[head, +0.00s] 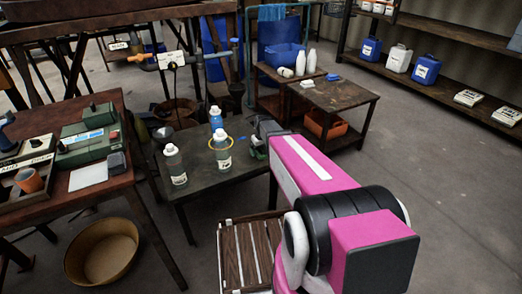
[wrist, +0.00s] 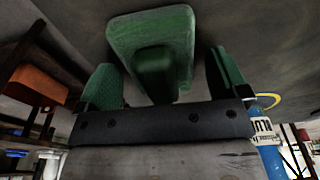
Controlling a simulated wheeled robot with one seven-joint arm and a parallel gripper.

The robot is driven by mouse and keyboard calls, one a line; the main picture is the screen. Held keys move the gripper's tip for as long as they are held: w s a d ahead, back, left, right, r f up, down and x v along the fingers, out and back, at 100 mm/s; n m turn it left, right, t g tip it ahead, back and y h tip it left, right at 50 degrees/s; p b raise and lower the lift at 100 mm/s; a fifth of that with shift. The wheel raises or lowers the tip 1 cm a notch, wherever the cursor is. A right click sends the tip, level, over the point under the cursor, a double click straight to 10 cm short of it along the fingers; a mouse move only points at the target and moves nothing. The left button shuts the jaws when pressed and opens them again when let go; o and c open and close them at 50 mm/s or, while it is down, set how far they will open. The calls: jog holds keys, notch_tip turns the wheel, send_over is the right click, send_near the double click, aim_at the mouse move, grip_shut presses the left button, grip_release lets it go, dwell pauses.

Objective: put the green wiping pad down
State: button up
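The green wiping pad (wrist: 150,30) shows in the wrist view, with its broad base against the dark surface and a narrower grip part facing my gripper. It appears to rest flat on the dark low table (head: 200,190), though I cannot see the contact line clearly. My gripper (wrist: 163,65) has its two green-faced fingers apart, one on each side of the pad's grip part, with gaps visible on both sides. In the head view my gripper (head: 262,138) is at the table's right end, where my arm hides most of it and the pad.
Two clear bottles (head: 177,166) (head: 223,154) and a blue bottle (head: 215,119) stand left of my gripper. A slatted wooden crate (head: 240,255) is on the floor below. A side table (head: 340,95) stands behind.

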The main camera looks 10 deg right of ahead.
aim_at(262, 149)
notch_tip(262, 149, up, 12)
jog(key=s, duration=0.2)
jog(key=s+f+m, duration=0.1)
jog(key=s, duration=0.8)
jog(key=s+f+m+g, duration=0.1)
jog(key=s+f+m, duration=0.1)
jog(key=s, duration=0.8)
jog(key=shift+s+m, duration=0.25)
jog(key=shift+m, duration=0.05)
dwell(0.3)
